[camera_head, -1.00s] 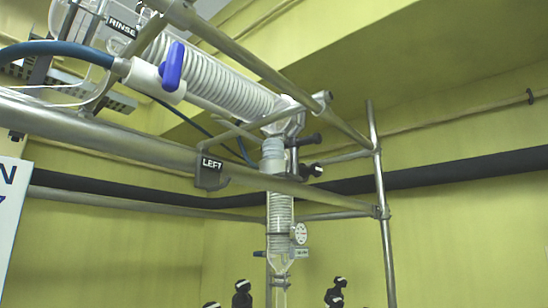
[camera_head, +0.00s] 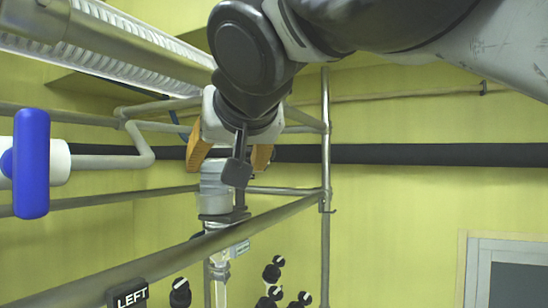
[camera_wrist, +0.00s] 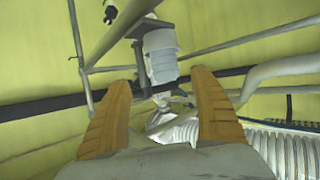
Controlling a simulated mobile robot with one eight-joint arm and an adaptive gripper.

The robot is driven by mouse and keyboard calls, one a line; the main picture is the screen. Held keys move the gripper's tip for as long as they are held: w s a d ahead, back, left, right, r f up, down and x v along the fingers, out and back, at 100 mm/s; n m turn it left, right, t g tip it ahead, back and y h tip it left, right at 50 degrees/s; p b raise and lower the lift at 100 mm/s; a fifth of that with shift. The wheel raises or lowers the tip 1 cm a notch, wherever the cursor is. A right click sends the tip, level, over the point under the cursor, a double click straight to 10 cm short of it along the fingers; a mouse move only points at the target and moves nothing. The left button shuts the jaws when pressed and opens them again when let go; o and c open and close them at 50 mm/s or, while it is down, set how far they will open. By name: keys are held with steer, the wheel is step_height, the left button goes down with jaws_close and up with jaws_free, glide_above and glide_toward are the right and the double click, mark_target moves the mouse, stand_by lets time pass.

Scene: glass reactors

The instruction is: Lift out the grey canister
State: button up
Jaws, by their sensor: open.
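A pale grey cylinder (camera_head: 213,188), which looks like the grey canister, stands upright at the top of a narrow glass column. It also shows in the wrist view (camera_wrist: 160,54), beyond and between my fingertips. My gripper (camera_head: 229,160) comes from above, with its two orange fingers spread apart. The fingers look empty in the wrist view (camera_wrist: 162,82). The gripper hides the upper end of the cylinder in the head view. I cannot tell whether either finger touches it.
Metal rails frame the column, with one rail (camera_head: 270,212) crossing in front of its lower part. A blue-handled valve (camera_head: 31,163) is at the left. Black knobs (camera_head: 271,272) are below right. A ribbed glass tube (camera_wrist: 285,150) lies near my fingers. A dark pipe (camera_head: 420,154) runs behind.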

mark_target(216, 175)
steer(key=x, duration=0.5)
steer(key=shift+w+a+r, duration=0.1)
steer(key=shift+a+r, duration=0.15)
steer(key=x, duration=0.5)
steer(key=shift+w+a+f+p, duration=0.2)
steer(key=shift+w+a+p, duration=0.05)
steer(key=shift+a+p, duration=0.2)
steer(key=shift+s+d+r, duration=0.1)
steer(key=shift+s+d, duration=0.05)
steer(key=shift+s, duration=0.1)
steer(key=c, duration=1.3)
